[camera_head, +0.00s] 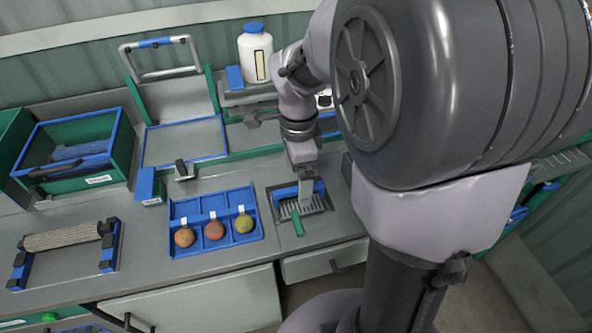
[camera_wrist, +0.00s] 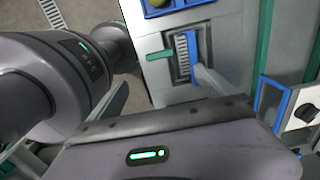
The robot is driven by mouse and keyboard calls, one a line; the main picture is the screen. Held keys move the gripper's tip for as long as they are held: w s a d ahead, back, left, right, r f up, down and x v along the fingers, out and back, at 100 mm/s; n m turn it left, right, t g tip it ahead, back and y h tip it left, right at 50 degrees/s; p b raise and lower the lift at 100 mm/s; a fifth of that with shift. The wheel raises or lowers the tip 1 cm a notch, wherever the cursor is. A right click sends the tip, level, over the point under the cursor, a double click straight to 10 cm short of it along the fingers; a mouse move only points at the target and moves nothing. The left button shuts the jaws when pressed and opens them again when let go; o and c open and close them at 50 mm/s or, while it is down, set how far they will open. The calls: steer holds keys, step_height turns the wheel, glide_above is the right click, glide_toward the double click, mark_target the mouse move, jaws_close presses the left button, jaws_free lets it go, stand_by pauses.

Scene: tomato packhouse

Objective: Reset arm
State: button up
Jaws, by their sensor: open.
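My gripper (camera_head: 305,194) points down over the right part of the grey bench (camera_head: 219,176) in the head view. It is above or at a small recessed grey station with a slotted plate (camera_head: 315,204), a blue bar and a green handle (camera_head: 297,222). In the wrist view my gripper's two fingers (camera_wrist: 160,77) are spread apart with nothing between them. The slotted plate (camera_wrist: 182,55) shows near the right finger there. I cannot tell whether a fingertip touches the station.
A blue tray (camera_head: 190,208) with three tomatoes lies left of the station. A roller on blue stands (camera_head: 65,236) and a green-blue crate (camera_head: 115,152) are farther left. A white bottle with a blue cap (camera_head: 255,58) stands behind. Bare bench lies around the tray.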

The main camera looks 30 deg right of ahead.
steer(key=s+a+r+n+t+y, duration=0.1)
steer(key=s+a+r+n+t, duration=0.2)
steer(key=s+a+n, duration=0.3)
steer(key=s+a+r+n+t+y+b, duration=0.1)
steer(key=s+a+r+n, duration=0.3)
steer(key=a+n, duration=0.4)
steer(key=s+n+t, duration=0.1)
steer(key=n, duration=0.2)
steer(key=shift+s+a+r+t, duration=0.3)
steer(key=shift+s+r+t, duration=0.1)
